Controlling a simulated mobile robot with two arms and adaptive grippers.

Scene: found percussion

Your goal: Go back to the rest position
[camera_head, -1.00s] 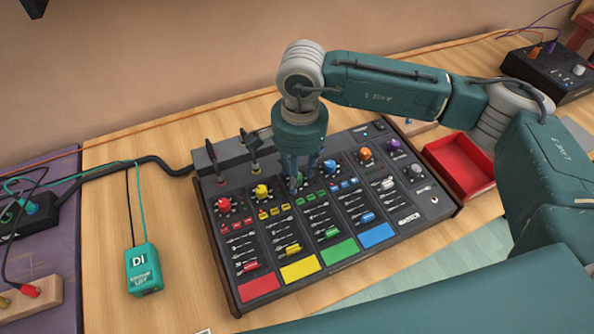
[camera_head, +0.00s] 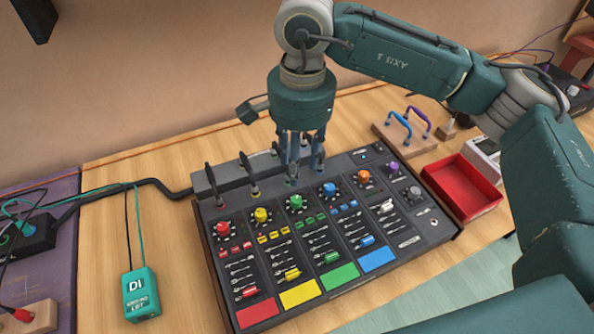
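My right gripper (camera_head: 303,160) hangs pointing down above the back edge of the black mixer (camera_head: 441,238), behind the green knob (camera_head: 296,202). Its fingers look apart, with nothing visible between them. The mixer has red (camera_head: 222,229), yellow (camera_head: 260,215), green, blue (camera_head: 329,189), orange (camera_head: 364,177) and purple knobs, with coloured sliders and pads in front. The green knob stands clear of the fingers. The exact fingertip height is hard to tell. My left gripper is not in view.
A red tray (camera_head: 460,188) is right of the mixer. Behind it stands a wooden block with blue and purple handles (camera_head: 408,125). Upright plugs (camera_head: 250,175) rise at the mixer's back.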

